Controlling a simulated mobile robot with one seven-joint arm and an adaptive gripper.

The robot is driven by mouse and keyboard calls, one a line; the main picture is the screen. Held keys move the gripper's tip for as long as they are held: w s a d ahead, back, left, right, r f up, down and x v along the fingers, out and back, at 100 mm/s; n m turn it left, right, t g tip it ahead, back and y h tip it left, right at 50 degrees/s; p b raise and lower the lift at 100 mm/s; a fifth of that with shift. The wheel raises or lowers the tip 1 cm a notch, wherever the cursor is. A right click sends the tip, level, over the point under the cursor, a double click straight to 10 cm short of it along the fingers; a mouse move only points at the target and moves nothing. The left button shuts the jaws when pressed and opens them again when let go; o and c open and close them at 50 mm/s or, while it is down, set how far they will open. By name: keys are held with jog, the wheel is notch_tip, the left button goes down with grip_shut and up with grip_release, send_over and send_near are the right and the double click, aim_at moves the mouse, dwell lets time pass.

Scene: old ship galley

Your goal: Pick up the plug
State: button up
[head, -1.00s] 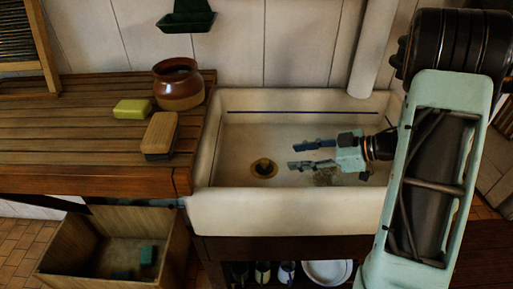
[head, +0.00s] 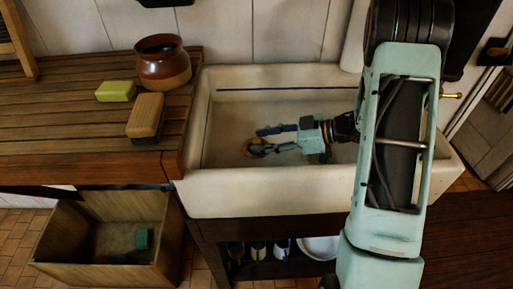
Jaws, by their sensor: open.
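The plug (head: 256,142) is a small dark and brass-coloured round piece on the floor of the white sink (head: 270,190), left of the middle. It seems to sit at the brass-ringed drain. My gripper (head: 259,139) reaches in from the right, its two blue-grey fingers pointing left and spread apart. It is open. The nearer finger covers part of the plug in the picture, and the farther finger lies just behind it. I cannot tell whether the fingers touch it.
The sink's front wall and rim stand around my gripper. On the wooden drainboard (head: 60,150) at left are a brown pot (head: 163,70), a yellow-green sponge (head: 116,91) and a wooden brush (head: 146,114). A wooden crate (head: 165,245) stands below. Jars and a plate sit under the sink.

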jog(key=shift+x, duration=1.05)
grip_shut()
